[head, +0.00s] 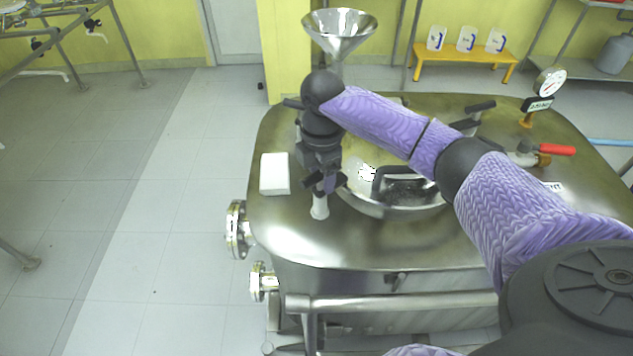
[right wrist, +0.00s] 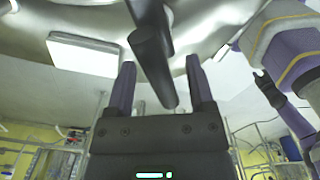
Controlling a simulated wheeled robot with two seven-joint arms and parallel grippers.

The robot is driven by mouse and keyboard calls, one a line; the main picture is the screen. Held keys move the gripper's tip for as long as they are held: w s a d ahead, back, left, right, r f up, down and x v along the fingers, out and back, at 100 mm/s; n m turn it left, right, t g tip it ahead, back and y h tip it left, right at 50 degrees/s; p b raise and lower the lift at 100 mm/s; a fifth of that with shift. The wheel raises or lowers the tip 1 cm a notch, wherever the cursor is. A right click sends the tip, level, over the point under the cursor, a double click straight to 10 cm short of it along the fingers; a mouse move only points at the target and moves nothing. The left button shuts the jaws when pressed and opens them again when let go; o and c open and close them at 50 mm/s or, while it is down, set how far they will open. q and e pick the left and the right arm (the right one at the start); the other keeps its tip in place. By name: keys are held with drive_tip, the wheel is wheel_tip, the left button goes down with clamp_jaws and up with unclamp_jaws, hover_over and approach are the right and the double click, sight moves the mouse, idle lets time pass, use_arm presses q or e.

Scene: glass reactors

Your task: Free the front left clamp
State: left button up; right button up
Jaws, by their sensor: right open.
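The front left clamp shows in the right wrist view as a dark bar-like handle (right wrist: 153,60), reaching down from the reactor's metal top between my fingers. In the head view my gripper and wrist largely hide this clamp. My right gripper (head: 325,184) is over the left side of the round hatch. In the right wrist view its two fingers (right wrist: 161,85) are apart, one on each side of the handle. I cannot tell whether either finger touches it. The hatch lid (head: 372,205) with its dark handle is partly behind my right arm. My left gripper is not in view.
A white block (head: 275,174) lies on the reactor top (head: 330,248), left of my gripper. A steel funnel (head: 340,32) stands behind my wrist. A gauge (head: 549,82) and a red-handled valve (head: 556,150) are at the right.

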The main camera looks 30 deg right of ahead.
wheel_tip(320, 180, down, 2)
drive_tip(key=shift+f, duration=0.2)
